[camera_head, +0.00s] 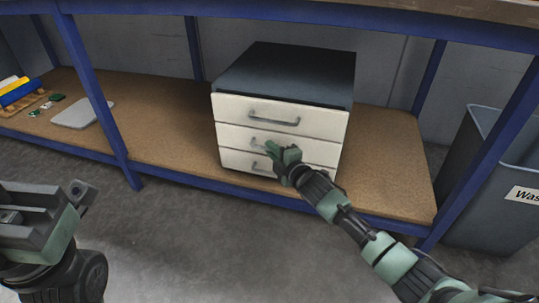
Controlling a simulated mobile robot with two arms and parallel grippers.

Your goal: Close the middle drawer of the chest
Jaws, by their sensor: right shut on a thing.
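The chest (305,75) has a dark top and three white drawers with grey bar handles. It stands on the brown lower shelf of a blue-framed bench. The middle drawer (315,152) looks flush or nearly flush with the top drawer (320,123) and the bottom drawer (235,160). My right gripper (275,150) is at the middle drawer's front, shut on its handle (258,142), and hides part of that handle and the drawer below. My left gripper (50,205) is at the lower left, far from the chest; its fingertips are not clear.
Blue posts (95,85) and the bench's upper beam frame the shelf (165,115). A grey flat item (82,114) and small coloured things lie at the shelf's left. A grey waste bin (490,185) stands at the right.

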